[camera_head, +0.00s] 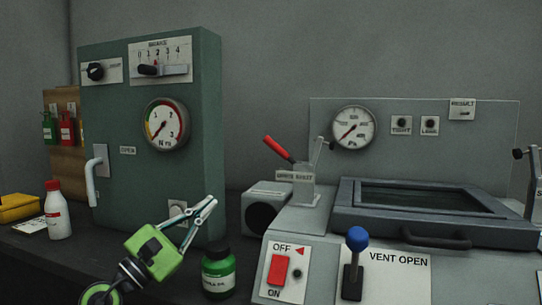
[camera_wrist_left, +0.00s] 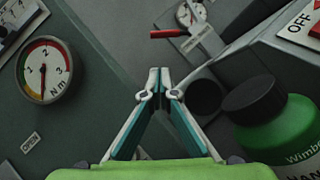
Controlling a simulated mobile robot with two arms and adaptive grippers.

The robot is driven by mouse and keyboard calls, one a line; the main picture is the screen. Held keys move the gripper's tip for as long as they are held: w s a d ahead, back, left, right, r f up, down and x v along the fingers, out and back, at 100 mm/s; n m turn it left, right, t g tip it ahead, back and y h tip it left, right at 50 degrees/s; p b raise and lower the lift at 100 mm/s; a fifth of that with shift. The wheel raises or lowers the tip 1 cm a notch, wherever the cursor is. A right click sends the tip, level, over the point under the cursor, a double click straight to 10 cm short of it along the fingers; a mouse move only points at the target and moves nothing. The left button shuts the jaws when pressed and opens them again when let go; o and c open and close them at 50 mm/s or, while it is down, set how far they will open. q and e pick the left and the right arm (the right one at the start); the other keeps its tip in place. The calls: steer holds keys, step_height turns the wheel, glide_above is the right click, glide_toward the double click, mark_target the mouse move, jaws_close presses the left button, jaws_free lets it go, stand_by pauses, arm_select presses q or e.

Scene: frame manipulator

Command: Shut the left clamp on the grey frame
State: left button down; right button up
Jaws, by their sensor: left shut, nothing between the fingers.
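The grey frame (camera_head: 345,215) lies flat on the bench unit around a dark panel, with a handle on its front edge. At its left, a labelled grey bracket carries a raised lever with a red handle (camera_head: 278,148); the handle also shows in the wrist view (camera_wrist_left: 170,33). Just right of it stands a thin metal clamp arm (camera_head: 318,152), tilted up; I cannot tell how the two join. My left gripper (camera_head: 211,204) is green, with its fingertips together and empty. It is in front of the green cabinet, left of and below the red handle, apart from it. My right gripper is out of view.
A green bottle (camera_head: 218,273) with a black cap stands close right of my left gripper. The green cabinet (camera_head: 205,110) rises behind it. A blue-knobbed lever (camera_head: 357,240) and a red switch (camera_head: 278,269) are in front of the frame. Another clamp (camera_head: 533,175) is at the right edge.

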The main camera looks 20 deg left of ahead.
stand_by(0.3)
arm_select(q)
steer(key=shift+r, duration=0.1)
steer(key=p, duration=0.3)
glide_toward(281, 151)
steer(key=a, duration=0.4)
steer(key=x, duration=0.7)
steer(key=shift+w+b, duration=0.45)
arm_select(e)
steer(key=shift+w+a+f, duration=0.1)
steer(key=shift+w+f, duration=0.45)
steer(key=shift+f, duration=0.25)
arm_select(q)
steer(key=shift+d+r, duration=0.1)
